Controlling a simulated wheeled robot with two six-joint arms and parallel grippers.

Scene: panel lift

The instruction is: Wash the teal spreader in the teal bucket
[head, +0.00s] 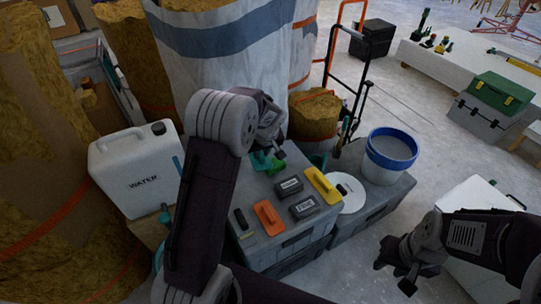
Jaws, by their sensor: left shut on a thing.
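My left gripper (270,150) is shut on a teal tool (262,163), seemingly the teal spreader, above the back edge of the grey toolbox top. My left forearm and the gripper hide part of it. A bucket (388,160) with a blue rim band and greyish contents stands on a grey case to the right; it looks blue rather than teal. My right gripper (394,277) appears open and empty at the lower right, above the floor.
On the toolbox top (262,245) lie an orange float (268,217), a yellow float (323,185) and dark labelled blocks (303,206). A white disc (347,194) lies beside the bucket. A water canister (137,172) stands left. Wrapped rolls and a hand truck (345,95) stand behind.

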